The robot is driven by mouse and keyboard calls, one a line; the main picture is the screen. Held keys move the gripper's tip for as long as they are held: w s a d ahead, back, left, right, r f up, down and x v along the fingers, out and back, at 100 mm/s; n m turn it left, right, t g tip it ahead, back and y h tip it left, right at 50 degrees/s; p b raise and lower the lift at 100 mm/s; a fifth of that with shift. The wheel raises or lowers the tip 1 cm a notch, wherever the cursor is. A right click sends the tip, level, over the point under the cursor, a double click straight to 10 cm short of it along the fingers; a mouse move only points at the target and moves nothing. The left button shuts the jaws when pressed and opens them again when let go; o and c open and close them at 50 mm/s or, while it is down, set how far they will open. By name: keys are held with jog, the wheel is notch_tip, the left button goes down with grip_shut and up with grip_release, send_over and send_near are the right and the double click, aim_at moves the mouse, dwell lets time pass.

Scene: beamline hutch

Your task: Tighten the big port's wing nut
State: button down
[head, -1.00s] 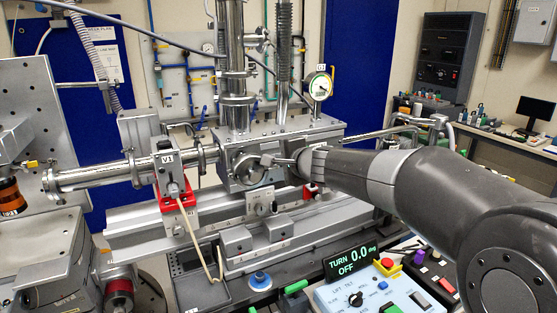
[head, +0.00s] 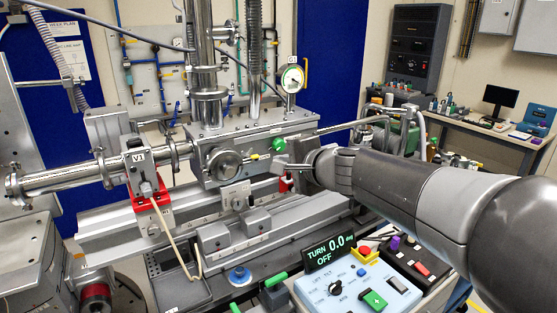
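The big round port (head: 223,166) is on the front face of the steel chamber (head: 290,128), closed by a round metal cover. A small yellowish piece (head: 254,157) sticks out at the port's right edge; it may be the wing nut, but it is too small to be sure. My gripper (head: 281,170) is to the right of the port, apart from it, with its fingers pointing left. The fingers are small and seen from the side, so their opening is unclear. I see nothing held between them.
A green knob (head: 278,144) is on the chamber face just above my gripper. A dial gauge (head: 292,78) stands on top. The valve V1 (head: 139,170) is to the left. A control box (head: 355,295) and a display reading "TURN 0.0 deg OFF" (head: 329,252) are below my arm.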

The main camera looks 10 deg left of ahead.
jog(key=r+g, duration=0.1)
jog(key=r, duration=0.1)
jog(key=n+g+h, duration=0.1)
jog(key=g, duration=0.1)
send_near(244, 155)
jog(key=f+x, duration=0.1)
jog(key=x, duration=0.4)
jog(key=shift+w+a+r, duration=0.15)
jog(key=shift+w+a, duration=0.1)
jog(key=shift+a, duration=0.25)
